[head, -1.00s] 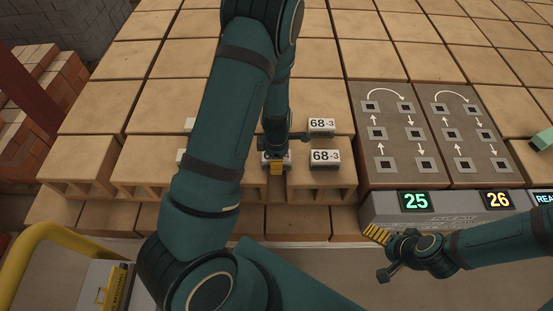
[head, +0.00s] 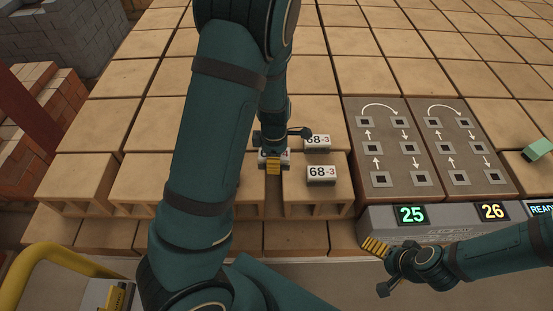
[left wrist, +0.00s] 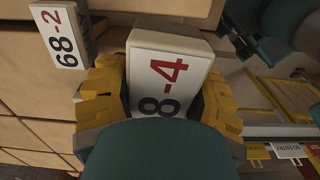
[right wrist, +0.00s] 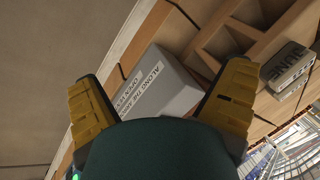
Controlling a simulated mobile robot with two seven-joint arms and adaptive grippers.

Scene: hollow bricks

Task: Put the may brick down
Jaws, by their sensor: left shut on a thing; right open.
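My left gripper (head: 273,162) is shut on a white block-shaped brick (left wrist: 165,75), at the gap between two pallets in the head view. Its label reads "8-4" with a red 4, the rest covered; no month name shows on it. The left wrist view shows the brick between the yellow fingers; whether it touches anything below is hidden. A second brick marked 68-2 (left wrist: 62,38) stands beside it, apart. My right gripper (head: 374,247) is open and empty in front of the grey console; its fingers also show in the right wrist view (right wrist: 160,100).
Two bricks marked 68-3, a near one (head: 321,174) and a far one (head: 317,141), stand on the right-hand pallet (head: 318,198). Dark arrow panels (head: 388,155) lie to the right behind a grey console (head: 440,228) showing 25 and 26. A yellow rail (head: 60,255) is front left.

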